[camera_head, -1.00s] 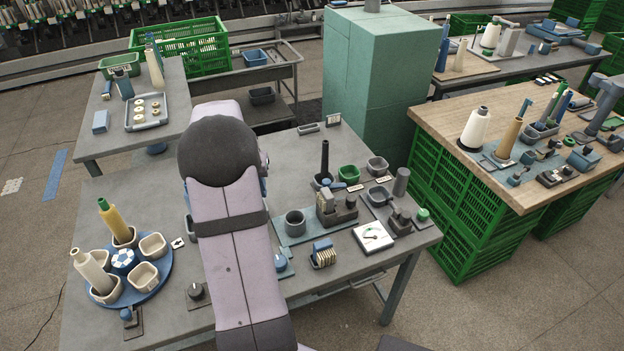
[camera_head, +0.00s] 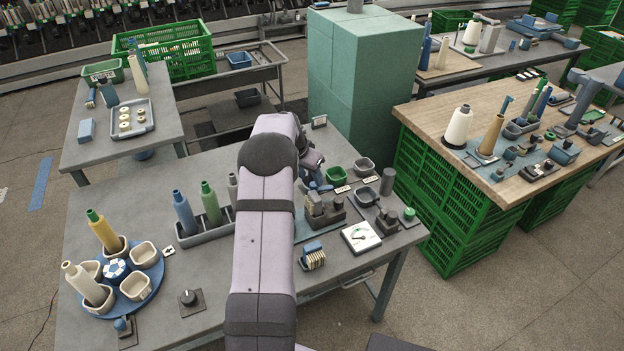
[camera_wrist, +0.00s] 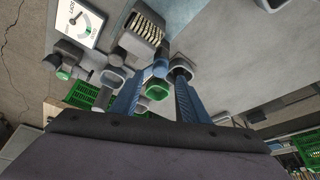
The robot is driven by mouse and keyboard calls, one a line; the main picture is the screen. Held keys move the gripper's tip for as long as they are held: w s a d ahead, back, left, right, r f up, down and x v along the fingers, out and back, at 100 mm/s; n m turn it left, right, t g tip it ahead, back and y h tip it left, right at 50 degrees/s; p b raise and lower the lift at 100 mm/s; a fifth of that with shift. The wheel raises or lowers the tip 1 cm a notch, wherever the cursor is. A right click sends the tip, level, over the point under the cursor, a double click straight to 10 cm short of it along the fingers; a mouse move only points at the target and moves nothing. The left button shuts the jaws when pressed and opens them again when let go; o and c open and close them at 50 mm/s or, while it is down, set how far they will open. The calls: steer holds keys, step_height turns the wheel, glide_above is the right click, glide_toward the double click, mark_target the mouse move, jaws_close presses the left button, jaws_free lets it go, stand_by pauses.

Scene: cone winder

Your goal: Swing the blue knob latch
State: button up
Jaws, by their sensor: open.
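A blue knob (camera_head: 122,325) stands on a small dark plate at the table's front left, beside the blue round tray (camera_head: 152,290); it may be the latch, but I cannot be sure. My gripper (camera_head: 318,182) is far from it, toward the back right of the same table. In the wrist view my gripper (camera_wrist: 158,74) has two blue fingers spread apart. Behind the gap show a small green bin (camera_wrist: 158,90) and a small bluish part that I cannot make out. Nothing appears held. My arm hides part of the table's middle.
Cream cups and two cones, one yellow (camera_head: 102,230), fill the round tray. A grey rack (camera_head: 205,235) of bottles stands left of my arm. A green cabinet (camera_head: 360,90) rises behind the table.

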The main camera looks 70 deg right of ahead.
mark_target(314, 184)
steer(key=shift+p+x, duration=0.6)
steer(key=shift+x, duration=1.4)
jaws_close()
steer(key=shift+s+n+t, duration=0.15)
steer(key=shift+n+t, duration=0.35)
steer(key=shift+n, duration=1)
jaws_free()
steer(key=shift+r, duration=0.1)
